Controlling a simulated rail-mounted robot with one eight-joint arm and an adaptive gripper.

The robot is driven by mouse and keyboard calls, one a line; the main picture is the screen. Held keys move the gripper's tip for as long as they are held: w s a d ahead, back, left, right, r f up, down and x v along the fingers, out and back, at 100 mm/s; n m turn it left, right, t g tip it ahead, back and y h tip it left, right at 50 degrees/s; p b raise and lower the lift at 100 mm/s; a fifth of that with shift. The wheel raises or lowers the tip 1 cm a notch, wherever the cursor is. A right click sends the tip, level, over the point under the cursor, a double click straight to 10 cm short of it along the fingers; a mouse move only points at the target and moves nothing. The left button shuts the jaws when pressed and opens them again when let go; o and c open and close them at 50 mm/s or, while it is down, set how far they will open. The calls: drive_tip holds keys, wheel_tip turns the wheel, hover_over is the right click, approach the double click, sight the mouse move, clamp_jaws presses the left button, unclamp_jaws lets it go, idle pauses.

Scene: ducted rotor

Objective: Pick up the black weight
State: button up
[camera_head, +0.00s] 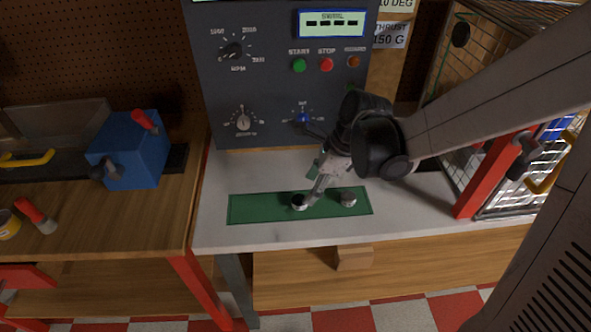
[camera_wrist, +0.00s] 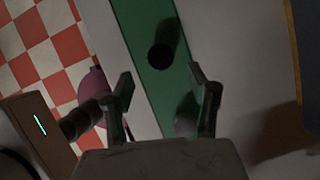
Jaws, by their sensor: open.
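The black weight (camera_wrist: 160,56) shows as a small dark disc on the green mat (camera_wrist: 143,20) in the wrist view, ahead of my fingertips.
A silver weight (camera_head: 348,199) stands right of the black one; in the wrist view it (camera_wrist: 185,125) is near the right finger. A grey control panel (camera_head: 270,90) rises behind. A red post (camera_head: 490,175) and wire cage stand right. The worktop left of the mat is clear.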

sight(299, 199)
drive_tip(key=shift+x, duration=3.1)
drive_tip(key=shift+w+a, duration=0.1)
drive_tip(key=shift+a, duration=0.05)
drive_tip(key=c, duration=1.2)
drive_tip(key=shift+r, duration=0.2)
